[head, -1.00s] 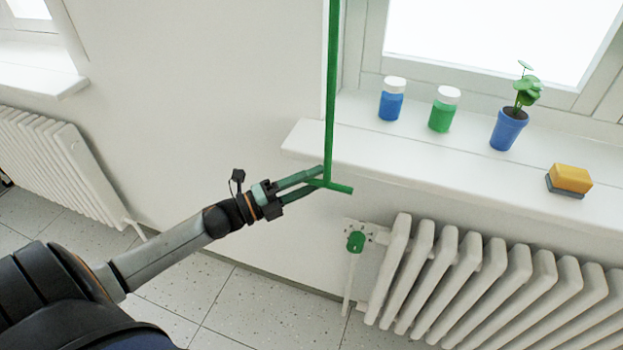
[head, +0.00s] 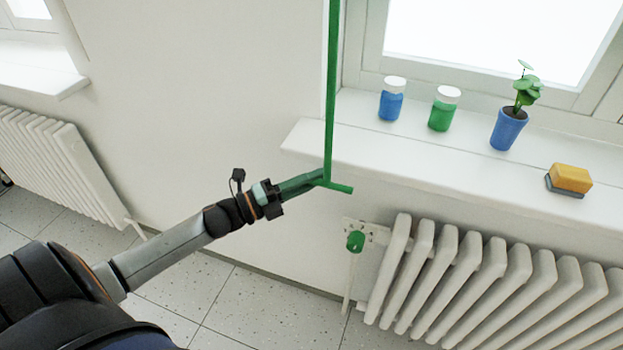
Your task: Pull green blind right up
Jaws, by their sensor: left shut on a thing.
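A green pull strap (head: 332,90) hangs straight down from the top edge of the head view, in front of the window's left side. It ends in a short green crossbar (head: 341,188) just below the sill's level. My left gripper (head: 322,177) reaches in from the lower left and is shut on the crossbar's left part, where it meets the strap. The blind itself is out of view above. My right gripper is not in view.
A white windowsill (head: 450,165) lies right of the strap, bearing a blue jar (head: 391,105), a green jar (head: 442,115), a potted plant (head: 508,130) and a sponge (head: 570,179). A radiator (head: 490,275) with a green valve knob (head: 355,241) stands below.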

